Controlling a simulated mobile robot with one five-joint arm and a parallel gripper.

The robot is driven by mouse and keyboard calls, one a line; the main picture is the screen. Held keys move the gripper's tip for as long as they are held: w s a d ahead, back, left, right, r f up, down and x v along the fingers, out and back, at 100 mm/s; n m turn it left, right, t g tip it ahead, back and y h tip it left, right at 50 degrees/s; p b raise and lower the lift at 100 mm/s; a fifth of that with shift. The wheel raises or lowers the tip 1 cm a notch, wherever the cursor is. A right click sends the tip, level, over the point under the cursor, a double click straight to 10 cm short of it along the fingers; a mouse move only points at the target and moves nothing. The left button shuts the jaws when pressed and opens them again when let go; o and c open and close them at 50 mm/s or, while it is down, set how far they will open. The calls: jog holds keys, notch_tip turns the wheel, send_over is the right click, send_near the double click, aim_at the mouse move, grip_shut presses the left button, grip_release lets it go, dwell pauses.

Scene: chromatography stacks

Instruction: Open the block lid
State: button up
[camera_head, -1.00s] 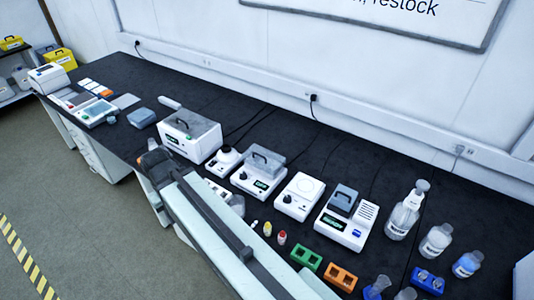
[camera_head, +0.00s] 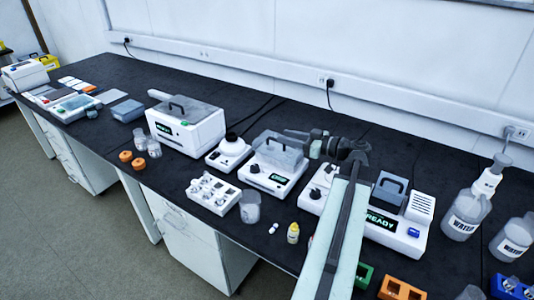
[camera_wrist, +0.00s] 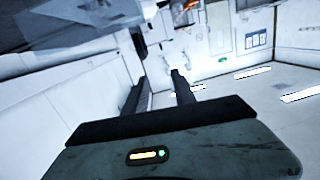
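The block heater (camera_head: 398,239) is a white unit with a green READY display, on the right half of the bench in the head view. Its grey block lid (camera_head: 389,190) with a dark handle sits down on top, apparently closed. My arm crosses in front of the unit's left part. My gripper (camera_head: 290,135) is left of the lid, over the back of a neighbouring clear-lidded unit, and points left. In the wrist view my gripper (camera_wrist: 158,75) has its two dark fingers apart with nothing between them. The lid cannot be made out in the wrist view.
The clear-lidded unit (camera_head: 281,183) stands left of the block heater. A water bottle (camera_head: 467,212) stands to its right. A green rack (camera_head: 363,275) and an orange rack (camera_head: 400,290) lie in front. A yellow-labelled vial (camera_head: 293,233) stands near the bench's front edge.

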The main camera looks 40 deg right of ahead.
aim_at(279, 146)
jog(key=shift+t+h, duration=0.5)
jog(key=shift+t, duration=0.2)
jog(key=d, duration=0.1)
jog(key=s+d+f+b, duration=0.1)
jog(key=s+d, duration=0.1)
jog(key=shift+d+f+b, duration=0.1)
jog(key=shift+f+b, duration=0.2)
jog(key=shift+f, duration=0.1)
jog(key=shift+s+f+b, duration=0.2)
jog(key=shift+f+b, duration=0.25)
jog(key=shift+b, duration=0.15)
jog(key=x, duration=0.8)
jog(key=shift+w, duration=0.1)
jog(key=shift+c, duration=0.4)
